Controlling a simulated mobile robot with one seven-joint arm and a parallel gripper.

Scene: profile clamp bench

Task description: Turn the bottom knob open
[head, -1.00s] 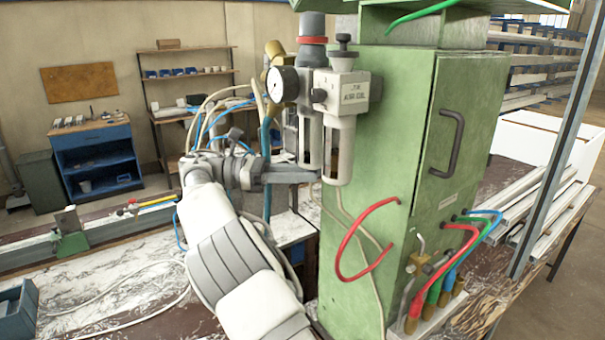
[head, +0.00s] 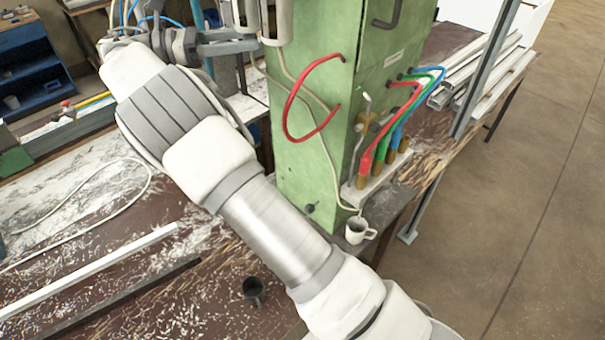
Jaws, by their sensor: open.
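A small dark knob (head: 311,208) sits low on the left face of the green cabinet (head: 312,178), near its bottom edge. It is small in view, and its turn position cannot be read. My gripper (head: 243,45) is at the top left, beside the lower ends of the filter bowls (head: 278,22) and well above the low knob. Its jaws are open and seen from the side; nothing shows held between them. Whether it touches a bowl cannot be told. The upper part of the filter unit is out of the picture.
A white cup (head: 358,231) stands by the cabinet's foot. A dark cup (head: 253,288) stands on the bench close to my arm. Red, green and blue hoses (head: 405,95) and a red hose loop (head: 287,110) stick out. Profile bars (head: 90,272) lie at left.

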